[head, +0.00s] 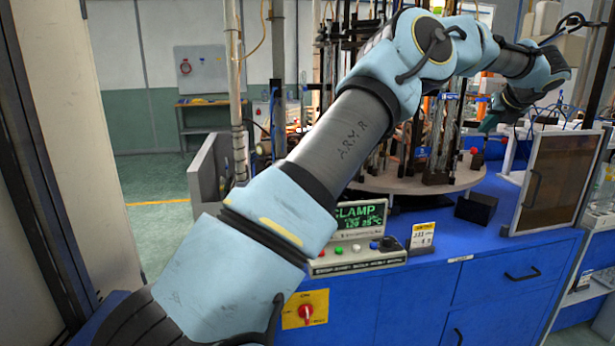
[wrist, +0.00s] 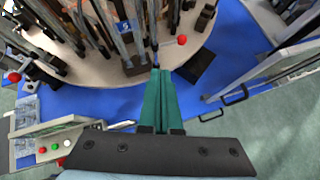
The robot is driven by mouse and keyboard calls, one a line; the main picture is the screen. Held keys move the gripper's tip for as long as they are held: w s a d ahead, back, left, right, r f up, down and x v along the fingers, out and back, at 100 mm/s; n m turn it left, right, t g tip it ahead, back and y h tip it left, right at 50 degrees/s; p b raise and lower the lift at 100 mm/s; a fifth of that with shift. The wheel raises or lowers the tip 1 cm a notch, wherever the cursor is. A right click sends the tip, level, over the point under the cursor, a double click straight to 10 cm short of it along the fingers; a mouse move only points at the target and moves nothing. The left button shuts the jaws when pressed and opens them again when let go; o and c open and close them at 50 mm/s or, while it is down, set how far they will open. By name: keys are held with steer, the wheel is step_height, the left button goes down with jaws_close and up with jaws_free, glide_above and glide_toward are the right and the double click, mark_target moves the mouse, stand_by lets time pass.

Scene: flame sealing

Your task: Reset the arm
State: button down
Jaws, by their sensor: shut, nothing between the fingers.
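My arm reaches from the bottom of the head view up and to the right, across the blue workstation (head: 470,250). My gripper (head: 487,125) is at the upper right in the head view, above the right part of the bench and beside the round turntable (head: 405,186). In the wrist view my gripper (wrist: 158,72) shows two green fingers, closed together with nothing between them. The fingers point toward the turntable's edge (wrist: 125,76), near a red ball-shaped knob (wrist: 182,40). I cannot tell whether the fingertips touch anything.
A control panel (head: 357,262) with a green-lit display (head: 360,217) stands at the bench front. A black block (head: 476,208) and a framed brown panel (head: 553,185) stand to the right. Several upright rods and fixtures crowd the turntable. Open floor (head: 160,225) lies at left.

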steer(key=w+a+r+m+t+h, duration=0.35)
steer(key=w+a+r+m, duration=0.2)
steer(key=a+m, duration=0.4)
steer(key=a+f+m+h, duration=0.1)
steer(key=a+f+m, duration=0.4)
steer(key=m, duration=0.5)
steer(key=s+a+f+m+g, duration=0.2)
steer(key=s+a+f+m, duration=0.15)
steer(key=a, duration=0.45)
steer(key=s+a+f+m+g, duration=0.3)
steer(key=a+f+m, duration=0.15)
steer(key=a, duration=0.25)
steer(key=s+a+f+m+g+y, duration=0.2)
steer(key=s+a+f, duration=0.4)
steer(key=s+a, duration=0.6)
steer(key=s+a+f+m+g+y, duration=0.3)
steer(key=s+a+f+m+g, duration=0.2)
steer(key=s+a, duration=0.7)
steer(key=shift+s+a+f, duration=0.3)
steer(key=shift+s+f, duration=0.1)
steer(key=shift+f, duration=0.3)
